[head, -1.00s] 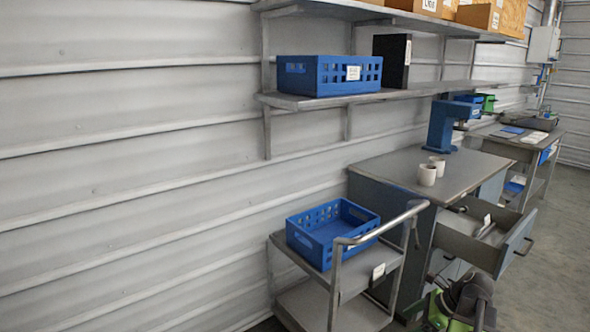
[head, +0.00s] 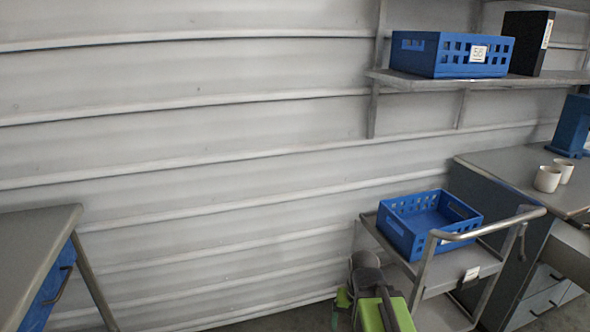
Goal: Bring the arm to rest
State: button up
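My arm shows as a green and dark grey form at the bottom edge of the head view, in front of the grey cart. My gripper (head: 368,285) appears to be the dark part at its upper end. The fingers cannot be made out, so I cannot tell whether it is open or shut. I see nothing clearly held in it. The lower part of the arm is cut off by the picture edge.
The grey cart (head: 466,277) holds an empty blue crate (head: 398,236) close to the right of my arm. A desk (head: 505,165) with two white cups (head: 547,178) stands at right. A wall shelf (head: 420,84) bears another blue crate (head: 415,60). A table (head: 35,240) stands at left.

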notch_tip(320, 180, up, 18)
jog(key=n+p, duration=0.2)
jog(key=p, duration=1.5)
jog(key=shift+d+f+p, duration=0.15)
jog(key=shift+d+p, duration=0.05)
jog(key=shift+p, duration=0.15)
jog(key=shift+w, duration=0.1)
jog(key=shift+c, duration=0.5)
